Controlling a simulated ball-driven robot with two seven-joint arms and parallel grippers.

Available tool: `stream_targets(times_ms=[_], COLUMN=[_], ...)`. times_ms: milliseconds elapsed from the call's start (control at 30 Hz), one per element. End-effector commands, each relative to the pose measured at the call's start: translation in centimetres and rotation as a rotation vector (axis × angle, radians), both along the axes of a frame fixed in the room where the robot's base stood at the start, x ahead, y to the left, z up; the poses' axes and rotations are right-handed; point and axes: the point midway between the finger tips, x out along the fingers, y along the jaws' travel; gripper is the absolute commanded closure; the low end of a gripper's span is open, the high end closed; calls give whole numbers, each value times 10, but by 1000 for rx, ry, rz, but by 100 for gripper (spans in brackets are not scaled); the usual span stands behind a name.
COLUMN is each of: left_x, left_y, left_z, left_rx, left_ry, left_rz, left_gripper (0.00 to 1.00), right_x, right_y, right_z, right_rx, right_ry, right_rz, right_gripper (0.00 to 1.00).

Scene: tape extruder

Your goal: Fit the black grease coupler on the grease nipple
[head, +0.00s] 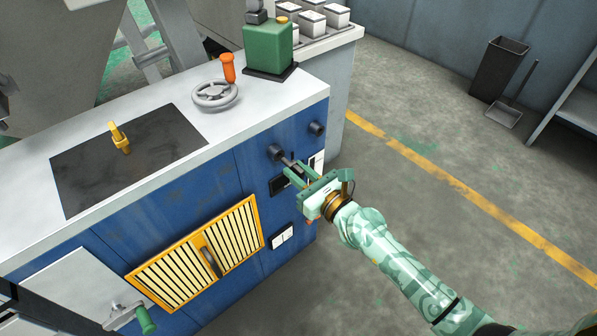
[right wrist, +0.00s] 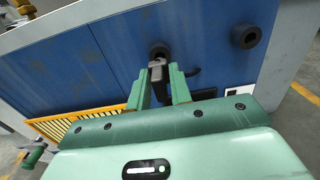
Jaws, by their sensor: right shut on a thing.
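My right gripper (head: 290,167) is at the blue front of the machine, near its right end. It is shut on a dark coupler (right wrist: 157,70), whose grey and black body shows between the two green fingers (right wrist: 159,88) in the right wrist view. The coupler points at a round black fitting (head: 276,152) on the blue panel, also in the right wrist view (right wrist: 159,49). Its front end is at or very close to this fitting. I cannot tell whether they touch, and no nipple tip shows. My left gripper is not in view.
A second round black fitting (head: 317,128) protrudes to the right. A dark panel (head: 279,186) and a white switch plate (head: 281,237) lie below. A yellow grille (head: 197,254) is at lower left. A handwheel (head: 215,95) and green unit (head: 268,48) stand on top.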

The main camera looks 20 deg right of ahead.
Motion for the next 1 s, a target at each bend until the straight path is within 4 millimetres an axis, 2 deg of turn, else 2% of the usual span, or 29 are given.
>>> stream_targets(times_ms=[1000], left_x=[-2], left_y=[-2], left_z=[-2], left_rx=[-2], left_ry=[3], left_rz=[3], left_gripper=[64], right_x=[20], right_y=[7], right_z=[0], right_rx=[0], right_ry=[-1], right_rz=[0], right_gripper=[100])
